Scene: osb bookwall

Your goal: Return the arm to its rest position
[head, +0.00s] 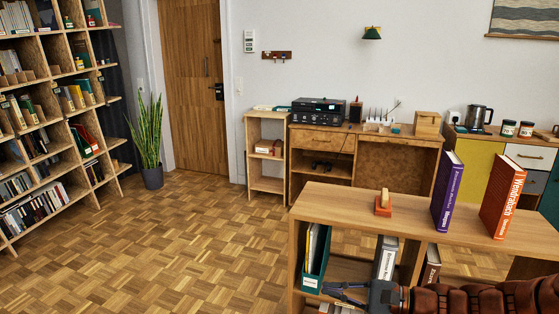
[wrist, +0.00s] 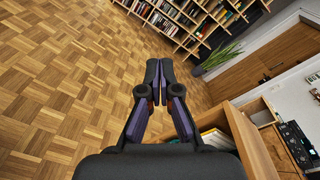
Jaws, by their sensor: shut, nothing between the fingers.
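My gripper (head: 335,290) shows at the bottom of the head view, in front of the low wooden shelf unit (head: 330,200), near a green binder (head: 316,258) in its left compartment. I cannot tell whether it touches the binder. In the wrist view my gripper (wrist: 158,75) points out over the parquet floor, its two fingers closed together with nothing between them. My arm reaches in from the lower right of the head view.
A purple book (head: 447,192) and an orange-red book (head: 502,196) stand upright on the shelf top, beside a small red-based object (head: 383,204). A bookcase (head: 62,125) and a plant (head: 150,140) stand left. The parquet floor (head: 180,240) is clear.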

